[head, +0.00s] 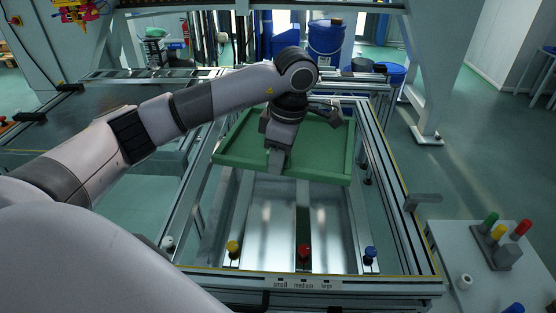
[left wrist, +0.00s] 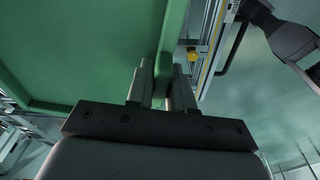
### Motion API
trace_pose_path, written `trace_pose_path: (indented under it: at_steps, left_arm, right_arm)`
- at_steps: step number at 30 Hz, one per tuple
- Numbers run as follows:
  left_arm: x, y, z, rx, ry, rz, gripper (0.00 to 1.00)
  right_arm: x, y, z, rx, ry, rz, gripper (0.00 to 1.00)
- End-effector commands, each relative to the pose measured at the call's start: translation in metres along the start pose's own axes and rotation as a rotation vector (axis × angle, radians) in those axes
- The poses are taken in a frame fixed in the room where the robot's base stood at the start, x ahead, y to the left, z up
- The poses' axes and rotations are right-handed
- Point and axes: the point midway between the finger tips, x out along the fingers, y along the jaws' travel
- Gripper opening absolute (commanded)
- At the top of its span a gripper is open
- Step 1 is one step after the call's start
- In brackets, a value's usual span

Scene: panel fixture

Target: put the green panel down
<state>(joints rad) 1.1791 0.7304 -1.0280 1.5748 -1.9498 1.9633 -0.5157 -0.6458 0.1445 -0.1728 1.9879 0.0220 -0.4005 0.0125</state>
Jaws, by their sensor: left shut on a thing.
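The green panel (head: 318,145) is a flat, tray-like piece with a raised rim. In the head view it lies over the far part of the metal fixture frame (head: 398,205). My left gripper (head: 277,160) is shut on its near rim, roughly mid-edge. In the left wrist view the panel (left wrist: 85,50) fills the upper left, and the fingers (left wrist: 166,85) stand on either side of its rim. My forearm and hand cover part of the panel's middle and far side. I cannot tell whether its underside touches the frame. My right gripper is not in view.
Yellow (head: 233,248), red (head: 304,251) and blue (head: 370,253) knobs stand along the fixture's front edge, above small, medium and large labels. The shiny bed (head: 272,220) before the panel is bare. A side table (head: 470,245) with coloured pieces stands at right; blue buckets (head: 326,42) stand behind.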

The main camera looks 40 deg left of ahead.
Motion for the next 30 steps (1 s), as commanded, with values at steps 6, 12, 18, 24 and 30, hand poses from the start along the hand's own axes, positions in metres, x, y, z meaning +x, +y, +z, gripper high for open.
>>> trace_pose_path:
  at_steps: [6, 12, 18, 24, 30]
  left_arm:
    - [-0.014, 0.005, -0.005, -0.176, 0.0, -0.015, 0.0]
    - [0.013, 0.004, -0.001, -0.195, 0.001, -0.025, 0.0]
    - [0.062, 0.003, 0.007, -0.195, 0.001, -0.025, 0.0]
    - [0.107, 0.004, 0.013, -0.195, 0.002, -0.023, 0.0]
    - [0.134, 0.005, 0.017, -0.196, 0.001, -0.018, 0.0]
  right_arm:
    - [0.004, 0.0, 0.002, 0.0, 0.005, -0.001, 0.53]
    - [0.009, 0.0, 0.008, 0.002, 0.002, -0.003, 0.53]
    - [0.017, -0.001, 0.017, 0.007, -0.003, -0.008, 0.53]
    - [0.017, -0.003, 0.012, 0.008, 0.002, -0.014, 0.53]
    - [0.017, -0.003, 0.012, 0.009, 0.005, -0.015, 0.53]
